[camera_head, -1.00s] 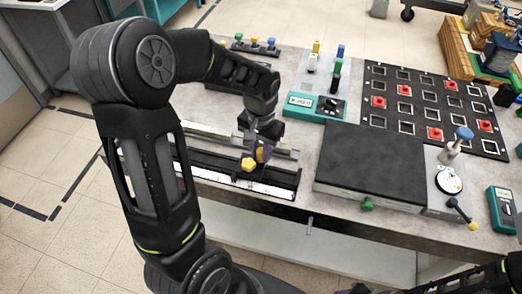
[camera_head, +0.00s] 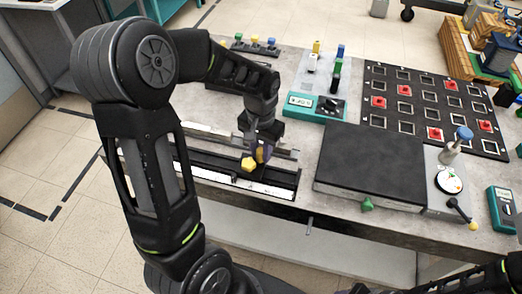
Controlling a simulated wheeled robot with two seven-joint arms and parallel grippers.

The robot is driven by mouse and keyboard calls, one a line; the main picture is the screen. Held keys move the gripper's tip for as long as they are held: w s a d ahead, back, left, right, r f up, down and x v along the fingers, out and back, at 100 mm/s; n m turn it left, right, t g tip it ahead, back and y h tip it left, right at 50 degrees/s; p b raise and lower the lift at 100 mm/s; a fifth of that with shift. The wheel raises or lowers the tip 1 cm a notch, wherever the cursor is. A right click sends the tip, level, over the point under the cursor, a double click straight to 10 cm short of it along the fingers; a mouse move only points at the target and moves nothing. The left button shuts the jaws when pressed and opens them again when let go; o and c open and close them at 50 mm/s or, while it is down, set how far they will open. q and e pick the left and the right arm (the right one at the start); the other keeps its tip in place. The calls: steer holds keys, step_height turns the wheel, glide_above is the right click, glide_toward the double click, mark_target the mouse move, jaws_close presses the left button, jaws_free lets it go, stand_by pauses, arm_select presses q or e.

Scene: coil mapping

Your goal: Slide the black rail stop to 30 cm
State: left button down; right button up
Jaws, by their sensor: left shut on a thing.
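The rail (camera_head: 272,184) is a long dark track with a white scale strip along its front, near the table's front edge. Its left part is hidden behind my left arm. My left gripper (camera_head: 260,152) is over the rail and shut on the rail stop, which shows a yellow knob (camera_head: 249,164). The stop's black body is mostly hidden by the fingers. The scale marks are too small to read. My right gripper is not in view; only dark parts of my arm show at the lower right.
A black-topped box (camera_head: 370,160) with a green knob stands right of the rail. Behind are a teal meter (camera_head: 314,106) and a black panel (camera_head: 420,105) with red blocks. A dial stand (camera_head: 449,180) and another teal meter (camera_head: 502,210) stand at the right.

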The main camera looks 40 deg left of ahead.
arm_select(q)
steer(key=s+a, duration=0.1)
steer(key=a, duration=0.2)
steer(key=s+a, duration=0.1)
steer(key=a, duration=0.2)
steer(key=s+a, duration=0.1)
steer(key=a, duration=0.2)
steer(key=shift+s+a, duration=0.15)
steer(key=shift+a, duration=0.1)
steer(key=c, duration=1.2)
jaws_free()
step_height(320, 180, up, 8)
steer(key=b, duration=0.1)
